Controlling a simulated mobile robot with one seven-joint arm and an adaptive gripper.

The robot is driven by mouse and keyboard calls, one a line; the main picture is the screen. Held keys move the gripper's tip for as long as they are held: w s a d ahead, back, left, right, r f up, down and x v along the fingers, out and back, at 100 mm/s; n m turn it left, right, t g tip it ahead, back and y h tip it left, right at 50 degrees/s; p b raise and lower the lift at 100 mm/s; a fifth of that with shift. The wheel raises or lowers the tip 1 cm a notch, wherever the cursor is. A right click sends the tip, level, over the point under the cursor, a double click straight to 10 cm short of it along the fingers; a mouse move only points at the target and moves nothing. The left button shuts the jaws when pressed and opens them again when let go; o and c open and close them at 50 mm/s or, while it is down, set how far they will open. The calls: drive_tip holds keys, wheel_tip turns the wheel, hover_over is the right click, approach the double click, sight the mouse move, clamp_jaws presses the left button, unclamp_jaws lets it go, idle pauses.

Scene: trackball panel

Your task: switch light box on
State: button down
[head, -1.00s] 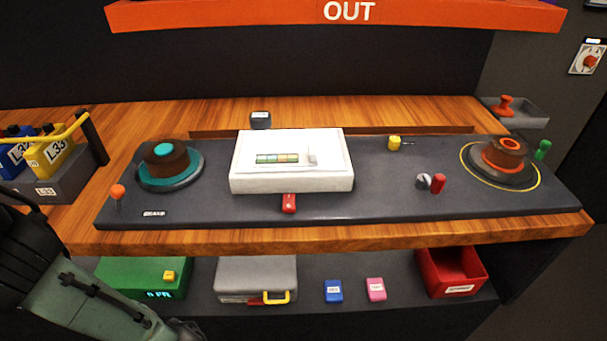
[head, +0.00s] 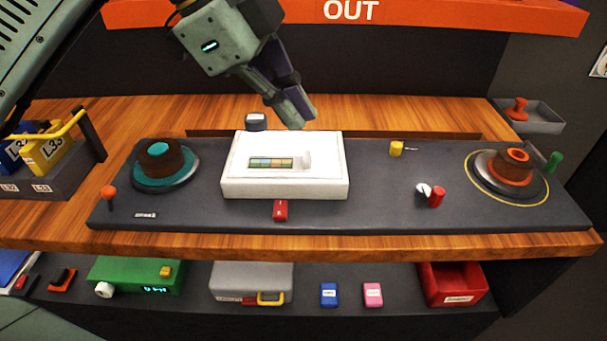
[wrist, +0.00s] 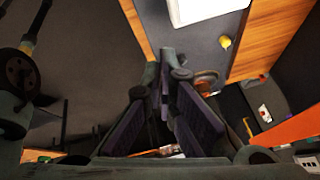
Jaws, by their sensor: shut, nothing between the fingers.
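The light box is a white box (head: 285,180) on the dark panel, left of centre. Its top has a narrow strip of coloured tiles (head: 270,164) and a small pale raised piece (head: 307,161) at the strip's right end. A red switch-like piece (head: 280,210) sits on the panel at the box's front edge. My gripper (head: 301,115) is shut and empty, apart from the box, and in the picture it appears just above the box's back edge. In the wrist view the shut fingers (wrist: 165,68) point towards a corner of the white box (wrist: 200,8) at the top.
The dark panel (head: 370,205) also bears a brown and teal trackball (head: 160,160) left, an orange one (head: 512,166) right, a yellow knob (head: 396,149), a red knob (head: 437,197) and an orange-topped lever (head: 108,193). A small dark block (head: 256,122) stands behind the box.

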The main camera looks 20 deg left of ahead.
drive_tip(key=a+n, duration=0.1)
drive_tip(key=s+a+f+n+g+y, duration=0.1)
drive_tip(key=a+n+y, duration=0.1)
drive_tip(key=a, duration=0.1)
drive_tip(key=shift+s+a+f+g, duration=0.1)
drive_tip(key=shift+s+f+g, duration=0.1)
drive_tip(key=shift+f+g, duration=0.1)
drive_tip(key=p, duration=0.3)
approach(283, 216)
drive_tip(key=x, duration=0.2)
drive_tip(key=d+x, duration=0.1)
drive_tip(key=x, duration=0.2)
drive_tip(key=shift+w+d, duration=0.15)
drive_tip(key=shift+w, duration=0.05)
drive_tip(key=shift+f, duration=0.6)
